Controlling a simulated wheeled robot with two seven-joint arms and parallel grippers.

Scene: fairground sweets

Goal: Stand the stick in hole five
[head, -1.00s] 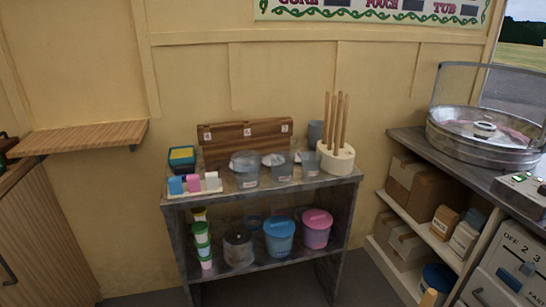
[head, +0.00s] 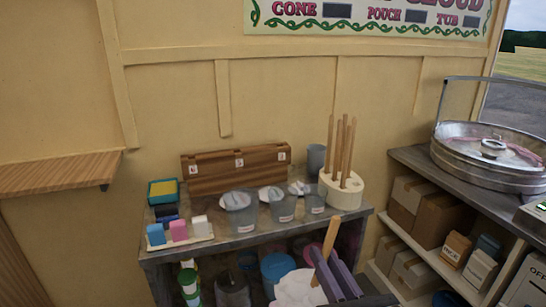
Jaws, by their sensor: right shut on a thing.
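My right gripper (head: 330,268), with purple-grey fingers, is at the bottom right of centre, in front of the shelf unit. It is shut on a pale wooden stick (head: 331,238), which points up and leans slightly right. A white lumpy mass (head: 293,288) is by the stick's lower end; I cannot tell what it is. A stepped wooden rack (head: 235,180) with small white labels stands at the back of the top; the labels are too small to read surely. A cream block (head: 343,198) at the right end holds several upright sticks. My left gripper is out of view.
Clear tubs with scoops (head: 240,212) stand in front of the rack. Coloured blocks on a tray (head: 180,243) and a green-rimmed yellow box (head: 163,190) are at left. A grey cup (head: 315,160) stands behind the cream block. A floss machine (head: 490,155) is at right.

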